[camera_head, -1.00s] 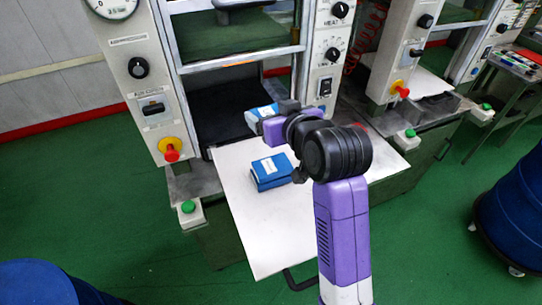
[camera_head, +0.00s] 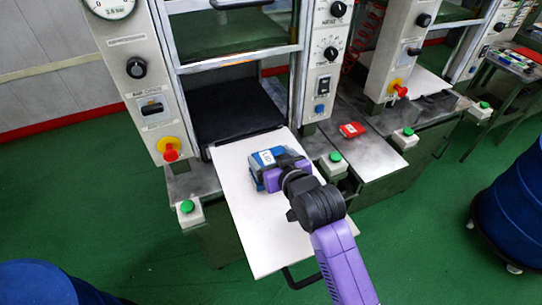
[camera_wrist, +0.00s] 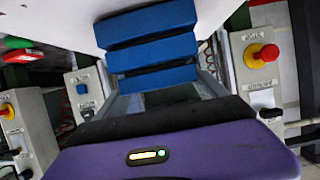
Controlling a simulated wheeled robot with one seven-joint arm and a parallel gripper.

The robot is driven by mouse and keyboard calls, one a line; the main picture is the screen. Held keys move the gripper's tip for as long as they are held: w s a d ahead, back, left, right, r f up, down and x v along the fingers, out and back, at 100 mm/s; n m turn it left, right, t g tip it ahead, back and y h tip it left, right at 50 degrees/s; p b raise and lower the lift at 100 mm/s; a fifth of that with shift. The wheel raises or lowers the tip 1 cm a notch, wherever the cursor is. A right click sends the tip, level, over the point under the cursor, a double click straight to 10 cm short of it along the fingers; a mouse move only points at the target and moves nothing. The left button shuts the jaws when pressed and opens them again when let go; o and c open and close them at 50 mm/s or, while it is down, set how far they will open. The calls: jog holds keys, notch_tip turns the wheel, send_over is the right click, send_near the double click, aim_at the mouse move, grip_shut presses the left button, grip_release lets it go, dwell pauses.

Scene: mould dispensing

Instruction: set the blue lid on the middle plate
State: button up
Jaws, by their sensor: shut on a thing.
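The blue lid (camera_head: 267,157) with a white label is in my gripper (camera_head: 286,170), over the white shelf (camera_head: 265,237) of the left press. Under it is the blue block on the shelf, mostly hidden in the head view. In the wrist view three blue bands show in a stack; I take the lowest in the picture as the lid (camera_wrist: 158,78), the middle one as the middle plate (camera_wrist: 152,53) and the top one as the bottom part (camera_wrist: 150,24). The bands look lined up. I cannot tell whether the lid touches the middle plate.
The press opening (camera_head: 235,110) lies behind the shelf, with control posts on both sides. Green buttons (camera_head: 187,207) stand beside the shelf. A red object (camera_head: 351,130) lies on the bench to the right. The front of the shelf is clear.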

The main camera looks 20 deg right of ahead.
jog(key=o, duration=1.6)
jog(key=shift+f, duration=0.1)
jog(key=shift+s, duration=0.1)
jog(key=b+v, duration=0.1)
jog(key=v, duration=1.1)
jog(key=shift+r, duration=0.2)
